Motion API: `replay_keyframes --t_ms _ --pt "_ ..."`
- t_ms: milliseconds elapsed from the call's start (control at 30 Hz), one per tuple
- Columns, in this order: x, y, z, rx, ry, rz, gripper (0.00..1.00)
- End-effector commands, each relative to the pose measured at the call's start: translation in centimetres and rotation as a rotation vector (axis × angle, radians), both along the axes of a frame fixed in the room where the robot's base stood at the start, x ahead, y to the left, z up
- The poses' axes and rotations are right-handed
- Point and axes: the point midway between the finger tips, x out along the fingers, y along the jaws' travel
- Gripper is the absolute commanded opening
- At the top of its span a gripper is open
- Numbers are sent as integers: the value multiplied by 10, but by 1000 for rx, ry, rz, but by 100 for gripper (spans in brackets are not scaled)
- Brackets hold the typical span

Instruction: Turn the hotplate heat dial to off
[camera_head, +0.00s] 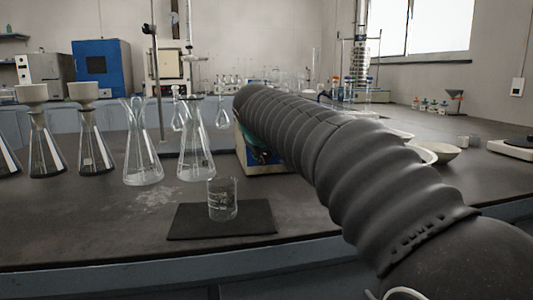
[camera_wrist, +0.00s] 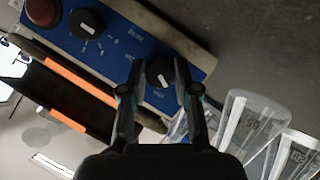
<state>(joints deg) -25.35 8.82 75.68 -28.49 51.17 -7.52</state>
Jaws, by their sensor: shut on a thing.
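In the wrist view, a blue control panel (camera_wrist: 120,45) carries two black dials with white pointer marks. My gripper (camera_wrist: 160,70) has one fingertip on each side of the nearer dial (camera_wrist: 160,74) and is shut on it. The other dial (camera_wrist: 84,24) stands free, farther left. The lettering is too small to tell which dial is for heat. In the head view, the device (camera_head: 268,163) is mostly hidden behind my dark ribbed arm, and my gripper is hidden too.
A red round knob (camera_wrist: 42,12) sits at the panel's far end. Glass flasks (camera_wrist: 250,120) stand close by my gripper. In the head view, a glass beaker (camera_head: 222,202) stands on a dark mat (camera_head: 190,222), with several flasks (camera_head: 141,150) to the left.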

Motion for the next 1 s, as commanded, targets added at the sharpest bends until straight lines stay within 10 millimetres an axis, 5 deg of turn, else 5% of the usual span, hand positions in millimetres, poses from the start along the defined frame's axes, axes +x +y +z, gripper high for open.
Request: replay_keyframes --t_ms 400,967,1000 --pt "0 1 0 -181 -54 76 0" --pt "0 1 0 -210 -63 87 0" --pt "0 0 0 -210 -63 87 36"
